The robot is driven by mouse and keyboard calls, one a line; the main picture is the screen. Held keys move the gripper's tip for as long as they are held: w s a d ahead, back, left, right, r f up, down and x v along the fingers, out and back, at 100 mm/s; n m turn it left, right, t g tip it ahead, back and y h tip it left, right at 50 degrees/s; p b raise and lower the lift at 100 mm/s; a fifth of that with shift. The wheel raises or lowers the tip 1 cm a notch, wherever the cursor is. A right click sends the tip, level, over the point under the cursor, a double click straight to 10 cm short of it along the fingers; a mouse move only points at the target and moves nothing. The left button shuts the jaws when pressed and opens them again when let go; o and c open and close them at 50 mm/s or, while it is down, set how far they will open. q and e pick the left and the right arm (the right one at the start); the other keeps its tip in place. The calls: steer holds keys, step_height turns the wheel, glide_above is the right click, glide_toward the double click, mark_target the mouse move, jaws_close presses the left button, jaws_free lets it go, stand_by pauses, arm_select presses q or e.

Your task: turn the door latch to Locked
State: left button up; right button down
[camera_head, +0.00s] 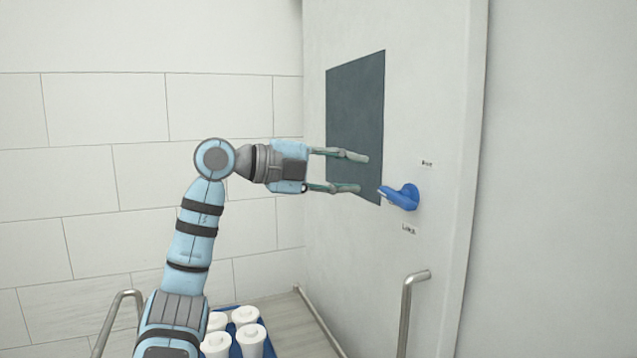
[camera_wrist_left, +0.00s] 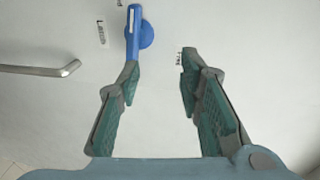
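The door latch (camera_head: 402,197) is a blue lever on a round hub on the white door (camera_head: 435,120). Its lever points left, lying between a small label above (camera_head: 427,163) and one below (camera_head: 409,229); the print is too small to read surely. In the left wrist view the latch (camera_wrist_left: 134,33) is at the top, just beyond the left finger's tip. My left gripper (camera_head: 364,173) is open and empty, just left of the latch. Its lower finger is roughly level with the lever's tip; I cannot tell whether they touch. My right gripper is not in view.
A dark window panel (camera_head: 352,120) is set in the door behind my fingers. A metal door handle (camera_head: 408,310) stands below the latch; it also shows in the left wrist view (camera_wrist_left: 45,70). Several white lidded cups (camera_head: 250,340) stand on a blue tray (camera_head: 268,346) at the bottom.

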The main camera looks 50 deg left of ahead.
arm_select(q)
steer(key=v, duration=0.2)
steer(key=b+v, duration=0.1)
steer(key=v, duration=0.2)
steer(key=shift+s+f+b, duration=0.3)
steer(key=shift+s+b, duration=0.05)
steer(key=shift+s, duration=0.15)
steer(key=shift+d, duration=0.1)
steer(key=shift+d, duration=0.1)
